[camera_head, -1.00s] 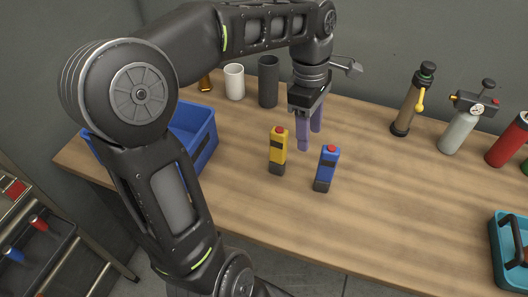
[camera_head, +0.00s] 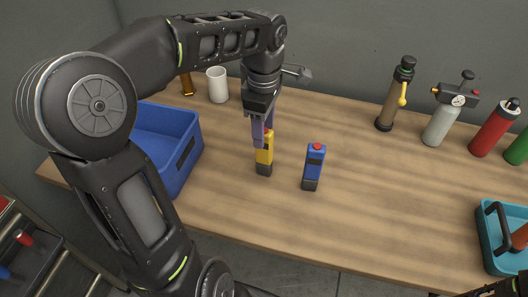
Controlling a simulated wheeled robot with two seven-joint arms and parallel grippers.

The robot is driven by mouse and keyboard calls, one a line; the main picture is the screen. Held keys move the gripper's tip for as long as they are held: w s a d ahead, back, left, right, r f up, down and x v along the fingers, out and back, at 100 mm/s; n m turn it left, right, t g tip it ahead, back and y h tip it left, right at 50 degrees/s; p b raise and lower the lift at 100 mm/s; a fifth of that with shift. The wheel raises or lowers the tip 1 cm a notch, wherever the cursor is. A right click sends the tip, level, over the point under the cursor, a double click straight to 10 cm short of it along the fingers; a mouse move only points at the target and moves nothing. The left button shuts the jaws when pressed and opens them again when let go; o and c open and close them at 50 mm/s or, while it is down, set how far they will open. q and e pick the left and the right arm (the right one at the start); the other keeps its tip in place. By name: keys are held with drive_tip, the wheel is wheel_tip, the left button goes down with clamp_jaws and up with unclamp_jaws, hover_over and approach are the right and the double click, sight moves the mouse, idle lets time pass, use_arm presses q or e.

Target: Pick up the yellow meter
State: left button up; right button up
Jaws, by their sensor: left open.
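The yellow meter (camera_head: 264,155) stands upright on the wooden table, with a dark lower end and a red top. My left gripper (camera_head: 263,137) points down at its upper part. Its purple fingers are open, one to the left of the meter and one near its top; I cannot tell whether they touch it. A similar blue meter (camera_head: 314,166) with a red top stands just to the right, apart from the gripper.
A blue crate (camera_head: 187,150) stands to the left, partly behind my arm. A white cup (camera_head: 217,85) is at the back. A brown pump (camera_head: 395,95), a grey cylinder (camera_head: 437,127) and a red cylinder (camera_head: 490,132) stand back right. A teal tray (camera_head: 488,248) sits front right. The table's middle right is clear.

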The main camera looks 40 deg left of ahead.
sight(264, 154)
use_arm(q)
wheel_tip(264, 154, down, 5)
drive_tip(key=shift+d+f+p, duration=0.1)
drive_tip(key=shift+f+p, duration=0.05)
drive_tip(key=shift+p, duration=0.5)
idle(0.4)
clamp_jaws()
idle(0.4)
